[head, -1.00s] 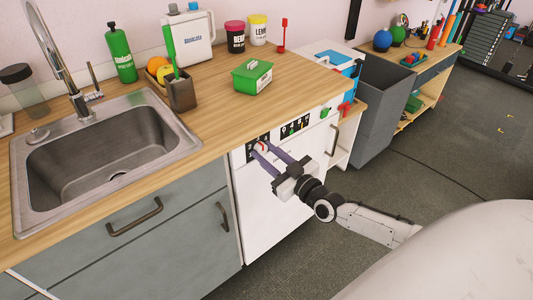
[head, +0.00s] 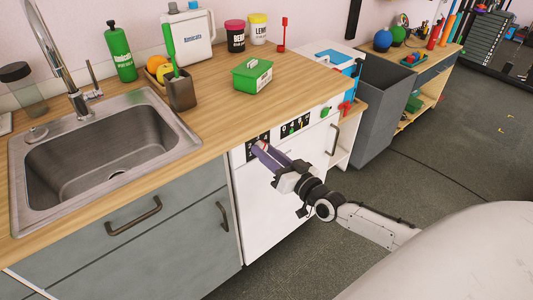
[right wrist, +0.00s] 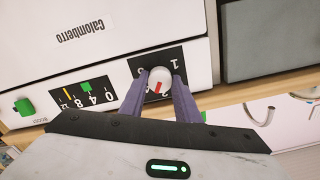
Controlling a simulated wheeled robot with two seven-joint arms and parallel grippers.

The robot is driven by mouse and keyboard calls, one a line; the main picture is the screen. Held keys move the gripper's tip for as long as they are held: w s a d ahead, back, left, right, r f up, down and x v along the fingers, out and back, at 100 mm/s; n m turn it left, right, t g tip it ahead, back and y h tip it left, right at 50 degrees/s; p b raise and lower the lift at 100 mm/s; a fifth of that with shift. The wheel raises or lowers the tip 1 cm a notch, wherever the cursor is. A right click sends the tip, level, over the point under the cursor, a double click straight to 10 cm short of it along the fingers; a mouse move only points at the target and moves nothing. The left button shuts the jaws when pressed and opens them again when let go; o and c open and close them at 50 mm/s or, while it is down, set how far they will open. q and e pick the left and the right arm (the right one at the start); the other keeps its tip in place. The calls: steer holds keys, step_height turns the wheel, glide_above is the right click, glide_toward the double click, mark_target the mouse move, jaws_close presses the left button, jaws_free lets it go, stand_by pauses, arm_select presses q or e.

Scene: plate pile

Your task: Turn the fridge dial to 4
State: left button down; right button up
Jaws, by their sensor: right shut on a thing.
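The fridge dial (right wrist: 160,80) is a small white knob with a red mark on a black numbered panel (right wrist: 143,66). My right gripper (right wrist: 160,88) is shut on the dial, one purple finger on each side. In the right wrist view, the red mark points down toward the gripper. A 1 shows on the panel; other digits are partly hidden or too small to read surely. In the head view, my right gripper (head: 261,150) reaches the panel on the white fridge front (head: 257,212), and its fingers mostly hide the dial. My left gripper is not in view.
A second black panel (head: 296,126) with a 0, 4, 8 scale and a green knob (head: 325,112) are to the right on the front. The wooden counter (head: 215,115) overhangs above. Open floor lies in front.

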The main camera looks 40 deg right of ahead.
steer(key=m+b, duration=0.1)
steer(key=m, duration=0.4)
steer(key=shift+m, duration=0.4)
stand_by(0.3)
steer(key=o, duration=1)
steer(key=shift+o, duration=0.2)
steer(key=shift+s, duration=0.1)
steer(key=s, duration=1)
steer(key=shift+d, duration=0.45)
